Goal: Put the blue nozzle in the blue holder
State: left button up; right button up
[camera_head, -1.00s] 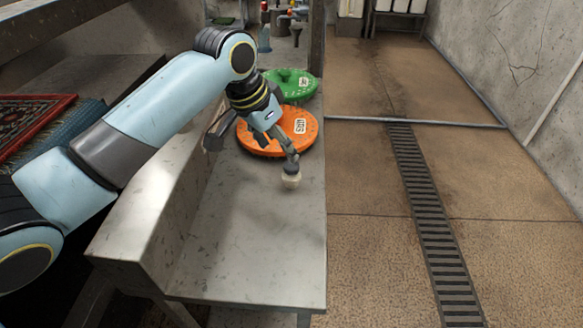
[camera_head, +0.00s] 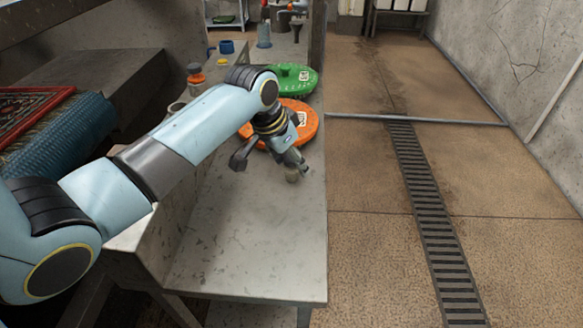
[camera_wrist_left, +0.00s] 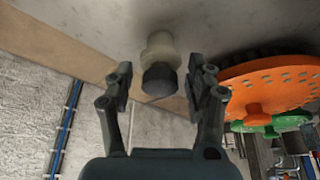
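My left gripper (camera_head: 298,168) is low over the metal bench (camera_head: 250,230). In the left wrist view its two fingers (camera_wrist_left: 158,82) are apart. A cream piece with a dark end (camera_wrist_left: 158,62) stands between them, with gaps on both sides. That piece (camera_head: 292,175) also shows in the head view, partly hidden by the gripper. A small blue cup (camera_head: 227,46), possibly the blue holder, stands at the back left. A blue-grey upright piece (camera_head: 264,36) stands farther back; I cannot tell if it is the blue nozzle. My right gripper is out of view.
An orange disc (camera_head: 308,122) and a green disc (camera_head: 304,78) lie behind the gripper. The bench front is clear.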

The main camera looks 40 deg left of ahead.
pick_arm(q)
jog(key=c, duration=0.9)
